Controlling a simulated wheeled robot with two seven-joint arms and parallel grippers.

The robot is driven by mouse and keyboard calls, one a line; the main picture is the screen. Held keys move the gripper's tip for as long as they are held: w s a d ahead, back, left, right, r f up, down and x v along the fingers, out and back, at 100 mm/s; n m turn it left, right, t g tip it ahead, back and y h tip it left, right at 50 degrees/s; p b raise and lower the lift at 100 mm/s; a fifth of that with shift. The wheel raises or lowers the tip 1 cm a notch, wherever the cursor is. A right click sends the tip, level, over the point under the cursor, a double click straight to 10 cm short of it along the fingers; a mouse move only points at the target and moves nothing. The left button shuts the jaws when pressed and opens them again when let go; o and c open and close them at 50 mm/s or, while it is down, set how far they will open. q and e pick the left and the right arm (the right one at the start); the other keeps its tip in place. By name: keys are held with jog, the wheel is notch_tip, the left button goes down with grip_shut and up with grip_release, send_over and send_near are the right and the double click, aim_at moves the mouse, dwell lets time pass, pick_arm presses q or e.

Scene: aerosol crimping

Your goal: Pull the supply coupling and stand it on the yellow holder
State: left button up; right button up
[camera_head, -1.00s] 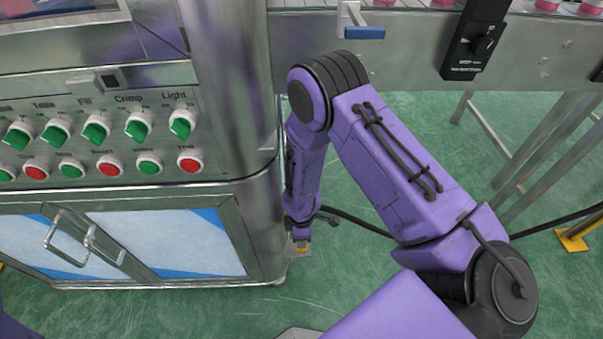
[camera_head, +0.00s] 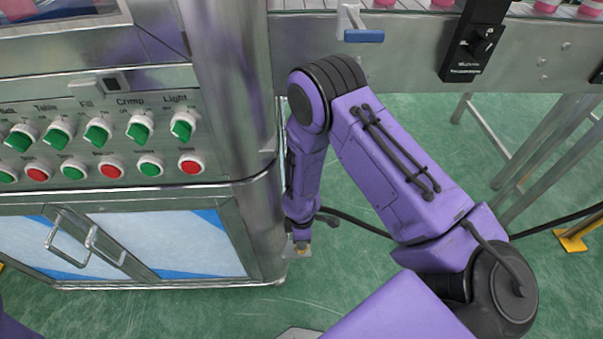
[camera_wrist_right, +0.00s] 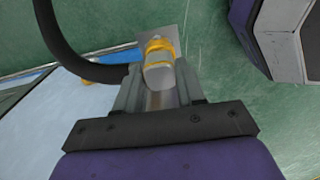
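A short silver coupling (camera_wrist_right: 158,74) with yellow bands shows at the fingertips of my right gripper (camera_wrist_right: 157,92) in the right wrist view. The fingers lie close along both its sides, and I see no gap. A black hose (camera_wrist_right: 62,50) curves in from the upper left and disappears behind the left finger; its joint with the coupling is hidden. I cannot make out the yellow holder as a separate thing. My left gripper is out of view.
The steel cabinet (camera_head: 165,205) with its switch panel stands left of my right arm. A conveyor (camera_head: 410,50) runs across the back, with metal legs at right. A yellow foot (camera_head: 572,241) stands on the floor at far right. Green floor lies open below.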

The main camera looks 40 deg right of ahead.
jog(key=o, duration=0.3)
notch_tip(320, 180, up, 11)
jog(key=p, duration=0.3)
jog(key=shift+f, duration=0.2)
